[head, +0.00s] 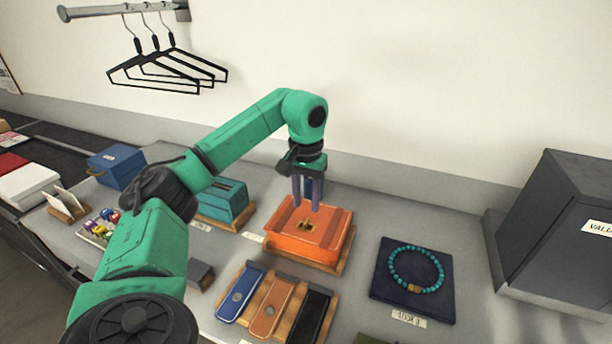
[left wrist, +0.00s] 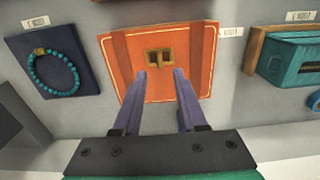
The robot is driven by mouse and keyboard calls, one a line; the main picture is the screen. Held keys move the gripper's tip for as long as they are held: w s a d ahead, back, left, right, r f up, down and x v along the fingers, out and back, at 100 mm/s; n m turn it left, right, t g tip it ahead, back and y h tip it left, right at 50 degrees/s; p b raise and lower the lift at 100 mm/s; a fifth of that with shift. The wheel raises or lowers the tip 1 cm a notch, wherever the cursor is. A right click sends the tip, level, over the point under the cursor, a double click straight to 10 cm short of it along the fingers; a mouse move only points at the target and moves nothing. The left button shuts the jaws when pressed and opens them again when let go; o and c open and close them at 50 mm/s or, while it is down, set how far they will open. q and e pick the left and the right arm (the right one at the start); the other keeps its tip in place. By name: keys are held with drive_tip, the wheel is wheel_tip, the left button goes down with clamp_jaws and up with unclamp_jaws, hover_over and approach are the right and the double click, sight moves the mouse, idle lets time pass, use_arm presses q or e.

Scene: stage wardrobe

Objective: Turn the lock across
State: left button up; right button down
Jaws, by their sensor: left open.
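The lock (head: 307,226) is a small brass-coloured piece on the top of an orange box (head: 285,240). My left gripper (head: 308,207) points down above the box, fingers apart and empty. In the left wrist view its two purple fingers (left wrist: 160,75) reach toward the lock, one to each side; whether they touch the box I cannot tell. My right gripper is not in view.
A turquoise bead bracelet (head: 416,270) lies on a dark blue pad (head: 380,290) at right. Blue, brown and black straps (head: 270,305) lie in front. A teal box (head: 222,205) stands left, a dark grey cabinet (head: 560,230) far right. Hangers (head: 165,75) hang on the wall rail.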

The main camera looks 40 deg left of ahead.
use_arm(q)
wheel_tip(320, 180, up, 3)
wheel_tip(320, 180, up, 6)
drive_tip(key=p, duration=0.4)
hover_over(307, 221)
drive_tip(key=shift+s+a+r, duration=0.1)
drive_tip(key=shift+s, duration=0.05)
